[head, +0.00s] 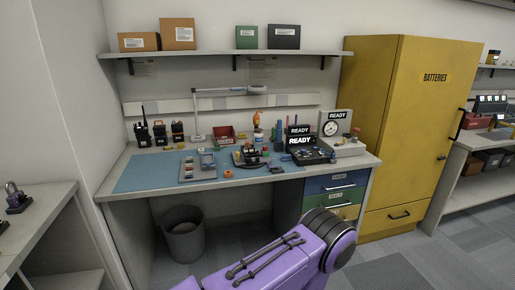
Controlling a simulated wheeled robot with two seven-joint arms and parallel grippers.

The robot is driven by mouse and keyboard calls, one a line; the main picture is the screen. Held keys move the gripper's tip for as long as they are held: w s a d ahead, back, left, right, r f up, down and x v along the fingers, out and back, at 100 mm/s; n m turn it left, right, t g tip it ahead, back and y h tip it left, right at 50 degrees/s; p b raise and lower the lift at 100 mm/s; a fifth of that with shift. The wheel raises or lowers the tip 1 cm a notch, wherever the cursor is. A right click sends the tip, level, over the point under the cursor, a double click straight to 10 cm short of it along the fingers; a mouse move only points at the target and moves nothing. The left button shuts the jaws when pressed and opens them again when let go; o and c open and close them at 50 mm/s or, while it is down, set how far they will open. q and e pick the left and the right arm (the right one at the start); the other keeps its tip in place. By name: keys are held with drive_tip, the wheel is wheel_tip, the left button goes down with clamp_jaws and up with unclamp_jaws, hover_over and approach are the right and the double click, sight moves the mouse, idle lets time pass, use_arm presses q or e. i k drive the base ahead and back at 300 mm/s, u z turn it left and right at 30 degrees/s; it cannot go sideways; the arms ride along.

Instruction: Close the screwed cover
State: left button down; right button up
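Small radio parts and devices lie on the workbench's blue mat (140,178). A grey tray with small parts (186,173) sits on the mat's left part, with a small grey-blue piece (207,160) beside it. A dark device in a holder (247,157) stands near the middle. I cannot tell which piece is the screwed cover; they are too small here. A purple link of my arm crosses the bottom of the view, well in front of the bench. Neither of my grippers shows.
Handheld radios (142,134) stand at the bench's back left, near a red bin (222,135) and a white lamp (228,92). A tester marked READY (300,142) and a gauge (333,128) stand right. A waste bin (183,235) is below; a yellow cabinet (415,120) stands right.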

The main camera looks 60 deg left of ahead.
sight(251, 150)
drive_tip(key=u, duration=0.1)
drive_tip(key=i, duration=1.55)
drive_tip(key=u, duration=0.7)
drive_tip(key=i, duration=0.9)
drive_tip(key=u, duration=1.5)
drive_tip(key=i, duration=0.75)
drive_tip(key=u, duration=0.75)
